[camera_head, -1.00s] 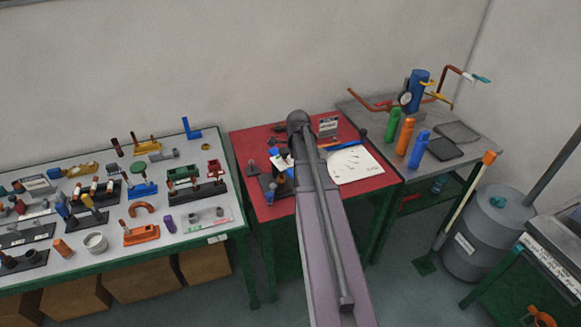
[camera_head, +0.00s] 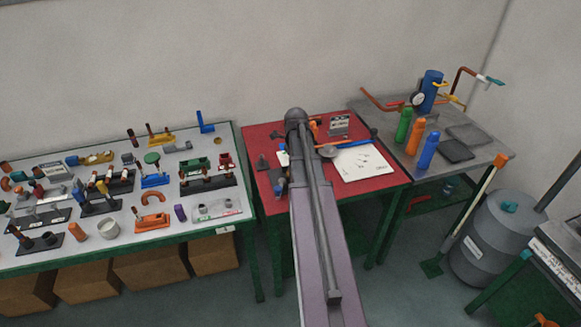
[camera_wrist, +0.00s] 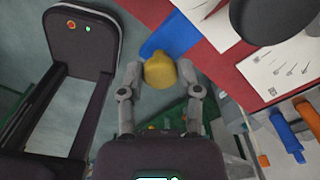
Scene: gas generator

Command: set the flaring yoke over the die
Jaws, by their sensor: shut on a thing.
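In the wrist view, my gripper (camera_wrist: 160,75) is shut on a yellow rounded piece (camera_wrist: 161,71), with one finger on each side of it. I cannot tell from its shape whether this is the flaring yoke. A flat blue thing (camera_wrist: 171,36) shows just beyond it, at the edge of the red table. In the head view, my arm hides the gripper and the held piece. Small dark and blue parts (camera_head: 279,184) stand on the red table left of my arm. I cannot make out which of them is the die.
The red table (camera_head: 262,132) also holds a white sheet (camera_head: 366,165), a grey round thing (camera_head: 328,151) and a small label plate (camera_head: 339,125). A crowded parts table (camera_head: 220,143) stands left. Green, orange and blue cylinders (camera_head: 426,150) stand on the grey table at right.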

